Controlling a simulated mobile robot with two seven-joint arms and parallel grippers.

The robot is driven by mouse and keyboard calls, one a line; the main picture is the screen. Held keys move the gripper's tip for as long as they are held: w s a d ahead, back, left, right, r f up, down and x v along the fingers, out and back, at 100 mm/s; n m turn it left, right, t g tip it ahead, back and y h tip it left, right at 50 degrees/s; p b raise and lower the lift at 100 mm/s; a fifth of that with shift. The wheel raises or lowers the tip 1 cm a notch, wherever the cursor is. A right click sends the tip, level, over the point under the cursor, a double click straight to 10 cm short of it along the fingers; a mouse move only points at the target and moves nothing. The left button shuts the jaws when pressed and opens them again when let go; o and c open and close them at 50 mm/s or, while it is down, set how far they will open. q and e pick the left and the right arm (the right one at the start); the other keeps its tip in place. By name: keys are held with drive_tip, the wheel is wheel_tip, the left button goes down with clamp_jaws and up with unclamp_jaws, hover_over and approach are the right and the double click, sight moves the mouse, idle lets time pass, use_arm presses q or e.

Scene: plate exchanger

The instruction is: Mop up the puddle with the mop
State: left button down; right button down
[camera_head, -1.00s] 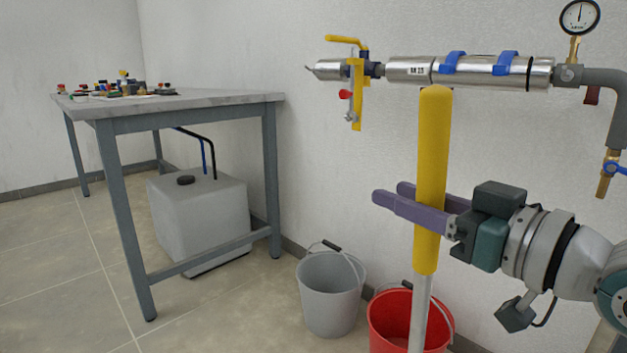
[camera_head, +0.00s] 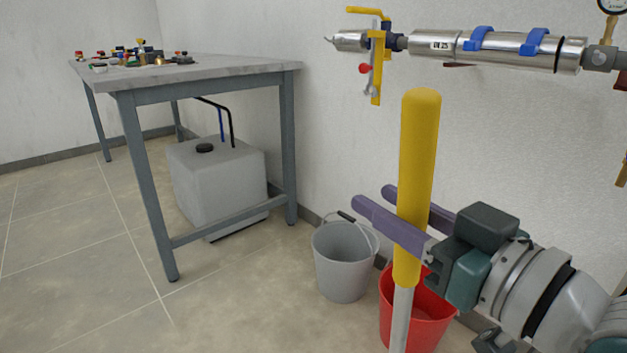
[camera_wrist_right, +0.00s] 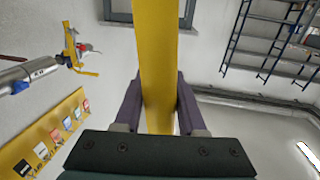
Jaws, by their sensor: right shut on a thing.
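The mop shows as a thick yellow grip (camera_head: 418,170) above a grey pole (camera_head: 399,322), standing nearly upright in the head view. My right gripper (camera_head: 408,215) has its purple fingers on either side of the yellow grip and is shut on it. In the right wrist view the yellow grip (camera_wrist_right: 158,70) runs between the two fingers (camera_wrist_right: 160,103). The mop's head is below the picture. No puddle shows in these frames. My left gripper is not in view.
A grey bucket (camera_head: 340,272) and a red bucket (camera_head: 425,318) stand by the wall; the mop partly covers the red one. A workbench (camera_head: 200,76) with small parts stands left, a white tank (camera_head: 215,180) under it. Steel piping (camera_head: 490,48) runs along the wall. Floor at left is clear.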

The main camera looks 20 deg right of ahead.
drive_tip(key=shift+s+a+p, duration=2)
drive_tip(key=shift+s+a, duration=0.2)
drive_tip(key=shift+a, duration=3.3)
wheel_tip(320, 180, up, 6)
drive_tip(key=p, duration=0.5)
drive_tip(key=shift+a+f+p, duration=0.1)
drive_tip(key=shift+f+p, duration=0.15)
drive_tip(key=shift+p, duration=0.05)
